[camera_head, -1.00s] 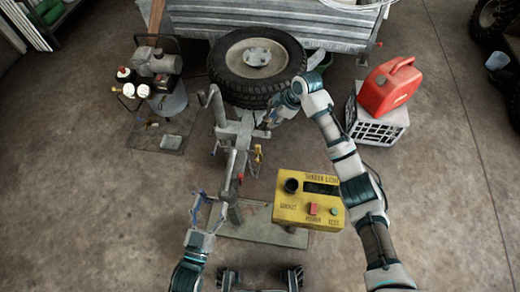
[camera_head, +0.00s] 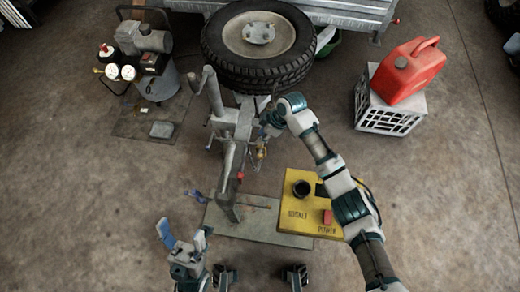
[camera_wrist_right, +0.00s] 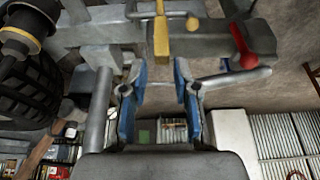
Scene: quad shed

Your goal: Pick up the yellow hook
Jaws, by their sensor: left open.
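A yellow hook (camera_head: 260,152) hangs on the grey metal stand (camera_head: 234,130) in the head view. In the right wrist view a yellow piece (camera_wrist_right: 161,36), which looks like this hook, hangs from a grey bar above the fingers. My right gripper (camera_head: 268,116) is beside the stand, just above the hook in the head view. In the right wrist view its blue fingers (camera_wrist_right: 159,103) are apart, with nothing between them. My left gripper (camera_head: 186,236) is open and empty, low and left of the stand's base.
A yellow control box (camera_head: 312,205) stands right of the stand, partly behind my right arm. A tyre (camera_head: 285,72) lies behind. A compressor (camera_head: 155,80) is at left, and a red can (camera_head: 408,70) sits on a white crate (camera_head: 392,120) at right. A red-tipped lever (camera_wrist_right: 243,48) is near the yellow piece.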

